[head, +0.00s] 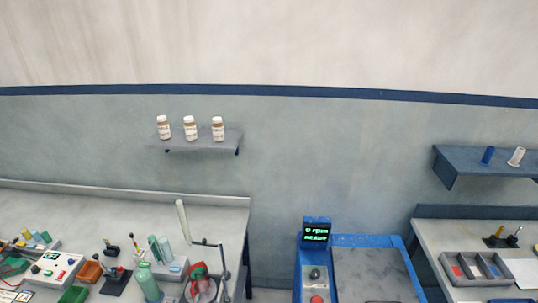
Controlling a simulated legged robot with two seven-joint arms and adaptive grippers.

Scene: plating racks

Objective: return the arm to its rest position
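Neither of my grippers nor my arms shows in the head view. I cannot see how either arm is held or whether its gripper holds anything. The view looks over a left bench (95,206), a blue machine (376,275) in the middle and a right bench (440,232).
Tubes, a white control box (53,268) and an orange bin (89,271) crowd the left bench. Three bottles stand on a wall shelf (205,140). A right shelf (480,160) holds two small cylinders. A divided tray (474,268) sits on the right bench.

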